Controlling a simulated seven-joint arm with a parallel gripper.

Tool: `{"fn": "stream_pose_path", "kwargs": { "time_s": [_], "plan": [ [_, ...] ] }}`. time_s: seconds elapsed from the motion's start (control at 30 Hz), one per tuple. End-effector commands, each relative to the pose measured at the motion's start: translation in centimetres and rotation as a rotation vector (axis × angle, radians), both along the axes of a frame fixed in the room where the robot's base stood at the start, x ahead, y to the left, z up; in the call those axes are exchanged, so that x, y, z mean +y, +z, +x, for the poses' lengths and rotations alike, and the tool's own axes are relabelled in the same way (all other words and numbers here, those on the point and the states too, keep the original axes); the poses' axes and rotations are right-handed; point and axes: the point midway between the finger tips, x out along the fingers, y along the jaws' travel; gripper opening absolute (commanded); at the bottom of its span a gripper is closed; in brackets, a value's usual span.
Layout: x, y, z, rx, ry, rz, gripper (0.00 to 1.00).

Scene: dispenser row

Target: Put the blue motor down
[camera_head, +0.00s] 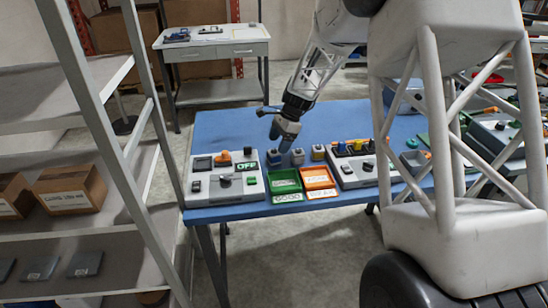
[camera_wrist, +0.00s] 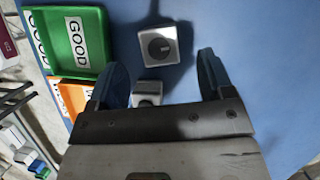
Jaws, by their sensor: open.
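Small motors stand in a short row on the blue table behind the trays. The left one (camera_head: 274,158) looks blue and grey, the middle one (camera_head: 297,157) grey with a dark top, and the right one (camera_head: 318,152) has yellow on it. My gripper (camera_head: 285,130) is above the left and middle motors, its blue fingers apart and empty. In the wrist view, a grey-white motor (camera_wrist: 160,46) with a dark round face stands beyond the fingertips (camera_wrist: 160,72). Another grey block (camera_wrist: 148,92) shows between the fingers, partly hidden by my gripper. Which is blue is unclear there.
A green GOOD tray (camera_head: 285,182) and an orange tray (camera_head: 318,178) lie in front of the motors. Grey stations stand left (camera_head: 225,180) and right (camera_head: 362,170) of them. The blue table (camera_head: 228,125) is clear at the back left. A shelf rack (camera_head: 110,200) stands left.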

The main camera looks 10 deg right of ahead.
Motion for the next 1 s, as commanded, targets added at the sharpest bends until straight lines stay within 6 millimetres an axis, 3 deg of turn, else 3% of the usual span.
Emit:
{"fn": "stream_pose_path", "kwargs": {
  "time_s": [0.57,1.0],
  "plan": [
    [1.8,-4.5,-0.5,0.001,-0.001,0.000,0.74],
    [1.9,-4.8,-0.5,0.000,0.000,0.000,0.74]
  ]
}}
